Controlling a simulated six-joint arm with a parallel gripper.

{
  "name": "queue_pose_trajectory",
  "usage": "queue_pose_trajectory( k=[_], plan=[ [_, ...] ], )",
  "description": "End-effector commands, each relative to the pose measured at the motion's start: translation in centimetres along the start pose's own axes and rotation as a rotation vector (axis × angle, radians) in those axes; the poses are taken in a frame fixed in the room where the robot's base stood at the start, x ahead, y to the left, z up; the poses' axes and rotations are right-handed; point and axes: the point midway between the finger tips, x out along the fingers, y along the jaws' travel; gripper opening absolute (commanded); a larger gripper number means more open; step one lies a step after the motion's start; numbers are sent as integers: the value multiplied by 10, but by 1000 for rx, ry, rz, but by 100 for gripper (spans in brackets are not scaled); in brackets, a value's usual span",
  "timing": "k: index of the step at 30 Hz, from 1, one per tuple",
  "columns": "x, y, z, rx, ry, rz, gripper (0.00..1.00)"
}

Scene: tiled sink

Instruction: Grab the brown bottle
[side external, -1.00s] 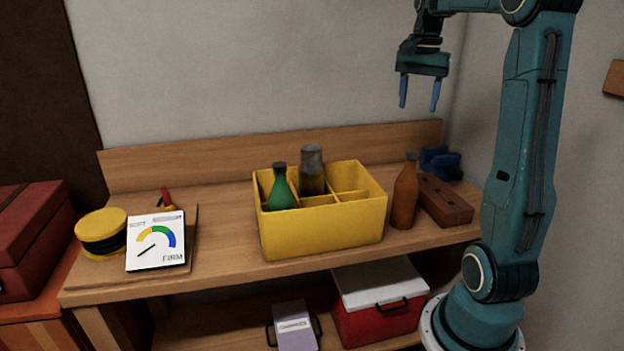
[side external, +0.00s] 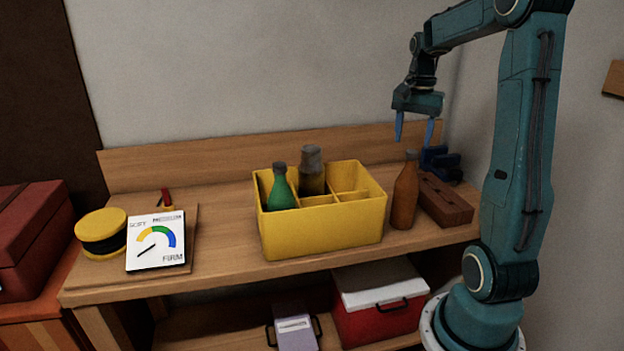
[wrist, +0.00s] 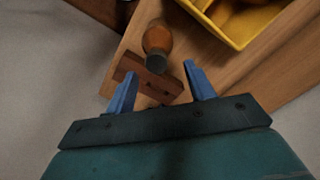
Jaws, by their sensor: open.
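The brown bottle (side external: 404,196) stands upright on the wooden bench, just right of the yellow divided crate (side external: 322,232). In the wrist view the bottle (wrist: 157,40) shows from above, ahead of the fingers, with its dark cap (wrist: 156,63) toward me. My gripper (side external: 415,136) is open and empty, with its blue fingertips a little above the height of the bottle's cap in the side view. In the wrist view my gripper (wrist: 158,83) has its two blue fingers spread apart, with the cap between their directions and slightly beyond them. Nothing hides the bottle's body.
A green bottle (side external: 280,190) and a grey bottle (side external: 311,172) stand in the crate's compartments. A reddish-brown block (side external: 445,200) lies right of the brown bottle, with a blue object (side external: 440,163) behind it. A dial card (side external: 155,241) stands at the left.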

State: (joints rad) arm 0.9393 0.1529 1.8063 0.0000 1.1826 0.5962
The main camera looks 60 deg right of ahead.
Motion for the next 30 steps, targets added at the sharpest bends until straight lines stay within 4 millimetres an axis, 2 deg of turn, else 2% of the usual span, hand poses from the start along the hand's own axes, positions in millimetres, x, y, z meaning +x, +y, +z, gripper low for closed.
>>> queue_pose_trajectory(
  k=[8, 18, 30],
  plan=[
    [11, 2, 0, 0, -1, 1, 54],
    [47, 5, 1, 0, -2, 2, 54],
    [52, 5, 1, 0, 0, 0, 54]
  ],
)
